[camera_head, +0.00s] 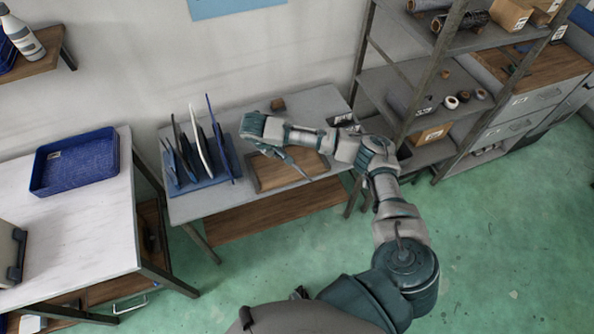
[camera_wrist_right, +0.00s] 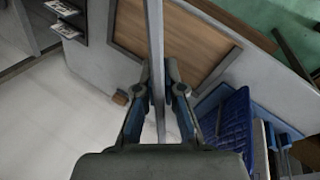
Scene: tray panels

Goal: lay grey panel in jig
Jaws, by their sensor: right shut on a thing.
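My right gripper (camera_head: 284,157) reaches over the table from the right and points down toward the front right. In the right wrist view its fingers (camera_wrist_right: 158,88) are shut on the grey panel (camera_wrist_right: 155,35), a thin plate seen edge-on. In the head view the panel (camera_head: 301,172) shows only as a thin sliver. The jig (camera_head: 266,177), a shallow wooden-looking bed, lies flat on the table under the held panel; part of it is hidden by my arm. It also shows in the right wrist view (camera_wrist_right: 190,40). My left gripper is not in view.
A blue rack (camera_head: 206,181) with several upright panels stands left of the jig and shows in the right wrist view (camera_wrist_right: 225,125). A small brown block (camera_head: 277,104) sits behind the jig. A white table with a blue tray (camera_head: 75,163) is at left; shelving (camera_head: 430,75) stands right.

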